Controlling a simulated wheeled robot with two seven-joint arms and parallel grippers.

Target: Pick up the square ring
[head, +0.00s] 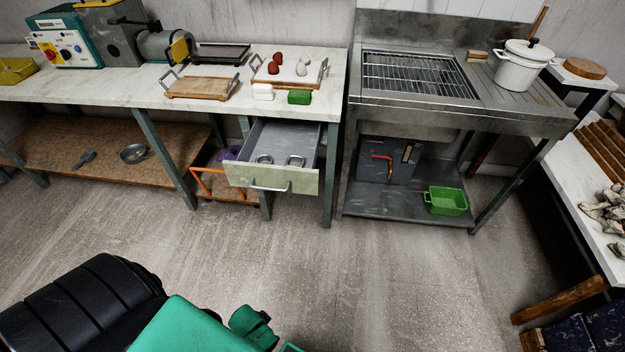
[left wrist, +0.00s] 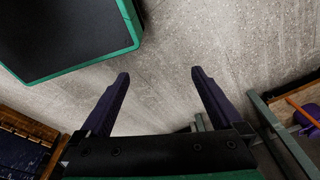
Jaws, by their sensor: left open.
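Two small grey ring-like things lie in the open drawer (head: 262,185) under the left bench: one on the left (head: 265,159) and one on the right (head: 296,161). They are too small to tell for sure which is the square ring. My left gripper (left wrist: 160,74) is open and empty in the left wrist view, with bare floor between its dark fingers. It is far from the drawer, and its fingers do not show clearly in the head view. My right gripper is in neither view.
The floor before the drawer is clear.

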